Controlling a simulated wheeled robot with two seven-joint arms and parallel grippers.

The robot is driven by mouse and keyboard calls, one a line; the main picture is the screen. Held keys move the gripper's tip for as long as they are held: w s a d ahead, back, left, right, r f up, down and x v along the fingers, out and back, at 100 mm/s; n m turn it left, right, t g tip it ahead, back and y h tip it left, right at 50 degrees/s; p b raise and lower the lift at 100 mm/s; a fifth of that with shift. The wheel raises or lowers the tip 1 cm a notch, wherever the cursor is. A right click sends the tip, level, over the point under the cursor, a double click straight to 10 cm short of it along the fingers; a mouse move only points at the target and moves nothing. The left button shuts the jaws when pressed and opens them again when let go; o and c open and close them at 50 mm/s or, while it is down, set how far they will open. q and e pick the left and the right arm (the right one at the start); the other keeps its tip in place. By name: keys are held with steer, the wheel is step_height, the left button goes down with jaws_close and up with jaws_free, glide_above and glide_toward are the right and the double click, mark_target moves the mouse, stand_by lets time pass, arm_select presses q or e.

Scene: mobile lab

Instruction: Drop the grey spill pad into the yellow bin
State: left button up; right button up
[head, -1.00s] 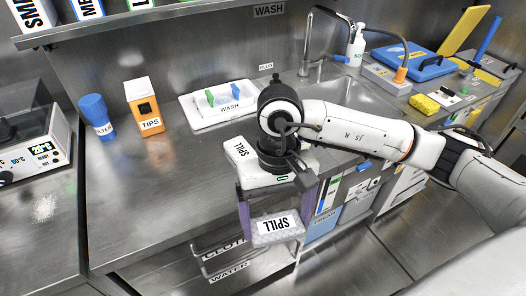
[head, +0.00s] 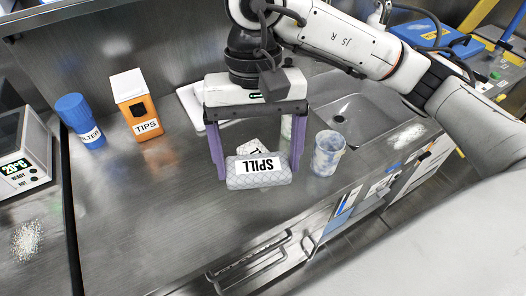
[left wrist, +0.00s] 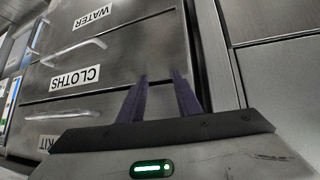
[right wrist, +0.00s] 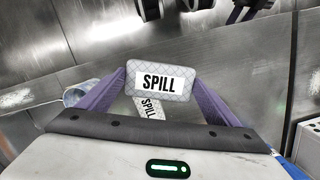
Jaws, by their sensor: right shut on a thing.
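The grey spill pad (head: 258,181), quilted with a SPILL label, is between the two purple fingers of my right gripper (head: 256,172). The gripper is shut on it and holds it over the steel counter. The pad also shows in the right wrist view (right wrist: 160,67), gripped by its sides. My left gripper (left wrist: 161,76) shows only in the left wrist view. Its two fingers are a small gap apart, with nothing between them, in front of labelled drawers. I cannot make out the yellow bin in any view.
A second SPILL-labelled item (head: 250,146) lies on the counter, partly hidden behind the held pad. A speckled cup (head: 328,152) stands just right of the gripper. The orange-and-white tips box (head: 137,105) and blue filter bottle (head: 80,121) stand left.

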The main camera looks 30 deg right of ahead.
mark_target(260, 178)
steer(key=f, duration=0.4)
steer(key=shift+s+f, duration=0.25)
steer(key=shift+f, duration=0.15)
steer(key=shift+w+f, duration=0.1)
steer(key=shift+f, duration=2.4)
steer(key=o, duration=0.9)
steer(key=shift+r, duration=0.1)
